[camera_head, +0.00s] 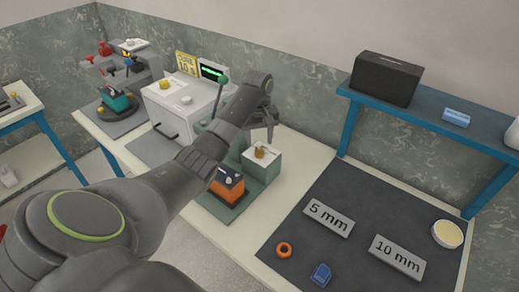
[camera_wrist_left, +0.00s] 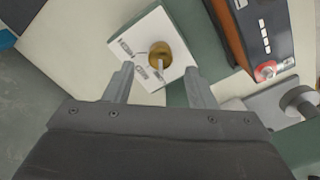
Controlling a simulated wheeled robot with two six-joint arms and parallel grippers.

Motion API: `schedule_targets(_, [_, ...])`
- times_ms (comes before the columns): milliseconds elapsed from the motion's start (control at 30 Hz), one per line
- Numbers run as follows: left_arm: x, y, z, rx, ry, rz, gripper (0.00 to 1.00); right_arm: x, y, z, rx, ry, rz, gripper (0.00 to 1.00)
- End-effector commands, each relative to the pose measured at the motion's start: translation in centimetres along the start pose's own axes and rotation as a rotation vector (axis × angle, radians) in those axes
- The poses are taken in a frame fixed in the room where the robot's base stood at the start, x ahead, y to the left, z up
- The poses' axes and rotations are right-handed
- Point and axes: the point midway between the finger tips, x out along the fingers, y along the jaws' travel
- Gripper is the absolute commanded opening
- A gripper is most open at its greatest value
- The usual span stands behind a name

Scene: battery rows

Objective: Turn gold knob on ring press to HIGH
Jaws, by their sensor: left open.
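The gold knob (camera_head: 260,153) sits on the pale top of a grey-green box (camera_head: 258,168) at the right side of the green-based ring press (camera_head: 245,192). In the left wrist view the gold knob (camera_wrist_left: 160,52) lies ahead of the fingertips, with a pale pointer mark on it. Small grey labels (camera_wrist_left: 138,57) lie beside it, too small to read surely. My left gripper (camera_head: 265,128) is open, just above and apart from the knob, fingers pointing down; it also shows in the left wrist view (camera_wrist_left: 158,75). My arm hides part of the press. My right gripper is not in view.
An orange block (camera_head: 226,190) with a dark top stands on the press base. A white oven-like box (camera_head: 186,100) stands left. A dark mat (camera_head: 350,225) holds 5 mm and 10 mm plates. A blue shelf (camera_head: 440,108) with a black box (camera_head: 385,78) stands at the right.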

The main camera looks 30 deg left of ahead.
Motion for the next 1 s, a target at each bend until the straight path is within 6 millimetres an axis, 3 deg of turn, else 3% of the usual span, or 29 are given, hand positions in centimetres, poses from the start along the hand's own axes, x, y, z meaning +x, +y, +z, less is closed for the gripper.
schedule_targets(233, [3.5, 0.0, 0.1, 0.000, -0.002, -0.001, 0.50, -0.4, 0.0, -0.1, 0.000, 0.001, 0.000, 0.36])
schedule_targets(633, [4.4, 0.0, 0.0, 0.001, 0.000, -0.001, 0.50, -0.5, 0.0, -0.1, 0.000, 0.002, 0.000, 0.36])
schedule_targets(1000, [4.4, 0.0, 0.0, 0.000, 0.000, -0.001, 0.06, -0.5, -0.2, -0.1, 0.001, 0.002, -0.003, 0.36])
